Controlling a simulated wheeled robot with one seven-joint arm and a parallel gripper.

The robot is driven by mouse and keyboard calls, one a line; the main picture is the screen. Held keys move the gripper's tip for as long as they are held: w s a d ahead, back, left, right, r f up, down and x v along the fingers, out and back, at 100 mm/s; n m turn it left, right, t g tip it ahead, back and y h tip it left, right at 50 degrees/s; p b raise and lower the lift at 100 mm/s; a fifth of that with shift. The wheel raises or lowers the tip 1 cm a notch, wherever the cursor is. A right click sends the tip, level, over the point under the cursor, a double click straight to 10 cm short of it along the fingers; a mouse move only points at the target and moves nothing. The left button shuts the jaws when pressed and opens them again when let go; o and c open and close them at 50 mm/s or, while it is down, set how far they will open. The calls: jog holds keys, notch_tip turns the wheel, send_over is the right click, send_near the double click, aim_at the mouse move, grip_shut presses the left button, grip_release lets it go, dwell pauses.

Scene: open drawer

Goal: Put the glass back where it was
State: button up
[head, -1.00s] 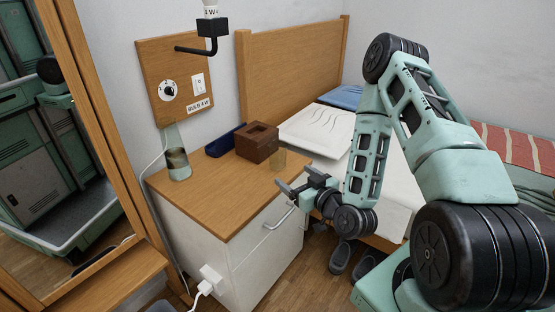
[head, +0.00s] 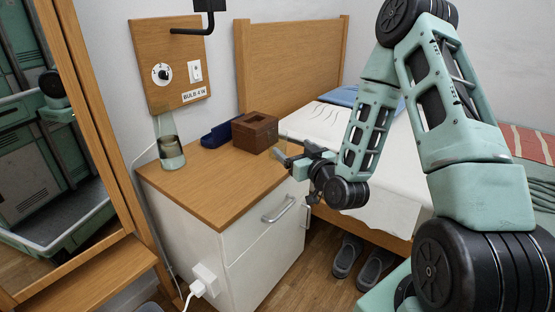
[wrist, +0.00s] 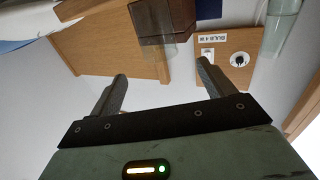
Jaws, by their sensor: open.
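A small clear glass (wrist: 150,57) shows in the wrist view beside the dark brown box (wrist: 168,15), just beyond my fingertips. In the head view it is mostly hidden behind my fingers, at the right edge of the bedside cabinet top (head: 215,190). My gripper (head: 277,145) is open and empty, level with that edge. In the wrist view its two fingers (wrist: 161,72) stand wide apart, with the glass past the gap between them. I cannot tell whether a finger touches it.
The brown box (head: 255,132) and a blue tray (head: 220,134) stand at the cabinet's back. A glass carafe (head: 171,151) stands at the left, below the switch board (head: 172,65). The cabinet's middle is clear. The bed (head: 325,125) lies to the right.

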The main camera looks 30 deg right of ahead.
aim_at(282, 139)
jog(key=w, duration=0.5)
jog(key=shift+d, duration=0.25)
jog(key=shift+w+d+f+b, duration=0.15)
jog(key=shift+w+b, duration=0.35)
jog(key=shift+w, duration=0.85)
jog(key=shift+w+d+r+b, duration=0.1)
jog(key=shift+w+b, duration=0.35)
jog(key=shift+w, duration=0.85)
jog(key=c, duration=1.2)
